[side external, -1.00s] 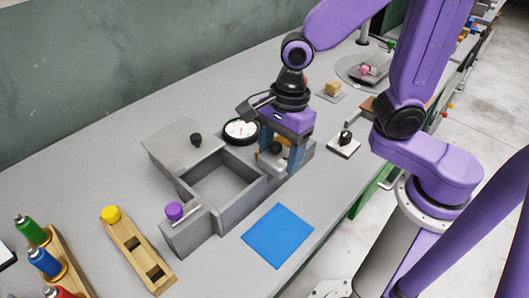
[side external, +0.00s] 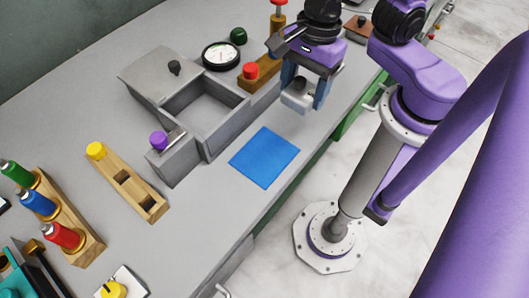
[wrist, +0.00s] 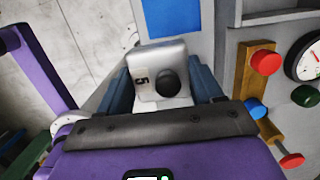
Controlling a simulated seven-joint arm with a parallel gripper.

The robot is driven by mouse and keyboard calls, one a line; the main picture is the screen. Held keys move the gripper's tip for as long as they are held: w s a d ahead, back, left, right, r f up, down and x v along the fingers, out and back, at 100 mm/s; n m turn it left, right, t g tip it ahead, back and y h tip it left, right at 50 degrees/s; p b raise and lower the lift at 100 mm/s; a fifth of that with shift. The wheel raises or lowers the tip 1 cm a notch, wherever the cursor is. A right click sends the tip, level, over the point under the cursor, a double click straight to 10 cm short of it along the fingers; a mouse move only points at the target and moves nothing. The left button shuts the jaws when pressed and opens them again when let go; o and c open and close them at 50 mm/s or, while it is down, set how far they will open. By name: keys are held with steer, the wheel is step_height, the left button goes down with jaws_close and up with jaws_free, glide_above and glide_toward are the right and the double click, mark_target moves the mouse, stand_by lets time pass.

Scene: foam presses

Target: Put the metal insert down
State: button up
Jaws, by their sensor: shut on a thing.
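The metal insert (side external: 297,97) is a grey block with a dark round knob. In the wrist view the insert (wrist: 150,62) bears a "5" label beside the knob. My gripper (side external: 303,98) is shut on it, with one blue finger on each side; the gripper (wrist: 163,86) also shows in the wrist view. The insert appears held above the bench near its front edge, right of the blue mat (side external: 264,158). The mat is bare, and its edge shows in the wrist view (wrist: 173,17). The height of the insert above the bench is hard to tell.
An open grey box (side external: 228,140) with a black-knobbed lid (side external: 150,78) and a purple-knobbed block (side external: 172,160) stands left of the mat. Wooden holders (side external: 125,180) stand farther left. A round gauge (side external: 221,55) and a red-knobbed wooden rack (side external: 262,78) are behind.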

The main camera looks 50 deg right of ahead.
steer(key=shift+s+d, duration=1.1)
steer(key=shift+s, duration=2.3)
glide_above(263, 157)
steer(key=f, duration=0.6)
steer(key=d+f, duration=0.1)
steer(key=f, duration=0.3)
steer(key=shift+s+f, duration=0.1)
steer(key=shift+a+f, duration=0.15)
steer(key=shift+f, duration=1.55)
steer(key=shift+f, duration=0.15)
steer(key=o, duration=1.3)
